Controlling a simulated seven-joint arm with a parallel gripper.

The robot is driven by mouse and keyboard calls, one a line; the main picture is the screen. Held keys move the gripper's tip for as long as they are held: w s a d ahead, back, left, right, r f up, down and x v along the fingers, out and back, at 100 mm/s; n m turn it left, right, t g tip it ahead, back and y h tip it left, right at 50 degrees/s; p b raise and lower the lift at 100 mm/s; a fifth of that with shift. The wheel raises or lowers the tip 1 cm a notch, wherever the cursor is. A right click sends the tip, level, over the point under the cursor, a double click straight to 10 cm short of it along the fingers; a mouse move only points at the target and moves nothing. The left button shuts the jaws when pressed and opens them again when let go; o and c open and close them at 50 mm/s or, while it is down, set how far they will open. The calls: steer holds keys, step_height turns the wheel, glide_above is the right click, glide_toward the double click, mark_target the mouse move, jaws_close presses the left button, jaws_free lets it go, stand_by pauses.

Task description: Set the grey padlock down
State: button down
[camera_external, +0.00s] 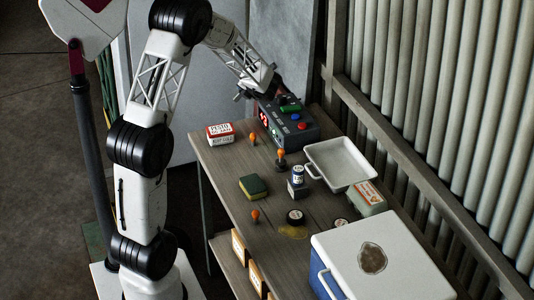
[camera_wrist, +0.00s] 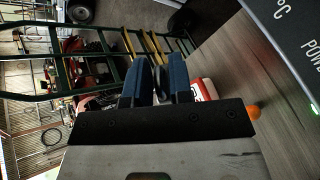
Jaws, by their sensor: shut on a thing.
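My gripper (camera_external: 241,95) is above the far left end of the wooden table, beside a dark box with a red display. In the wrist view its blue fingers (camera_wrist: 160,78) are closed around a small dark grey thing, which I take to be the padlock (camera_wrist: 160,88). Only a narrow part of it shows between the fingers. The padlock cannot be made out in the external view. In the wrist view the fingers face sideways across the shed, with the tabletop to the right.
The display box (camera_external: 288,122) stands close to my gripper. A red and white box (camera_external: 220,138), orange-topped items (camera_external: 281,153), a sponge (camera_external: 253,186), a white tray (camera_external: 314,150) and a cooler (camera_external: 340,245) occupy the table (camera_external: 222,172). Bare wood shows at the left edge.

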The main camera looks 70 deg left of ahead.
steer(key=s+d+f+n+g+h, duration=0.1)
steer(key=s+d+n+g+h, duration=0.3)
steer(key=d+n, duration=0.45)
steer(key=s+d+f+n+g+h, duration=0.2)
steer(key=s+d+n+h, duration=0.3)
steer(key=d, duration=0.7)
steer(key=s+d+f+n+g+h, duration=0.1)
steer(key=s+d+n+g+h, duration=0.3)
steer(key=d+n, duration=0.6)
steer(key=s+d+r+n+t+h, duration=0.1)
steer(key=s+d+n+t+h, duration=0.25)
steer(key=d+n, duration=0.55)
steer(key=s+d+r+n+t+h, duration=0.25)
steer(key=d+n+t, duration=0.2)
steer(key=d, duration=0.75)
steer(key=s+d+r+n+t+h, duration=0.1)
steer(key=s+d+n+t+h, duration=0.2)
steer(key=d+n, duration=0.6)
step_height(320, 180, down, 9)
steer(key=w+d+m, duration=0.1)
steer(key=d, duration=0.1)
steer(key=shift+w+f+h, duration=0.15)
steer(key=shift+w+h, duration=0.1)
steer(key=shift+h, duration=0.05)
steer(key=shift+w, duration=0.1)
steer(key=w+d+f, duration=0.1)
steer(key=w+d, duration=0.1)
steer(key=w, duration=1.3)
steer(key=shift+w+f, duration=0.2)
steer(key=shift+w, duration=0.2)
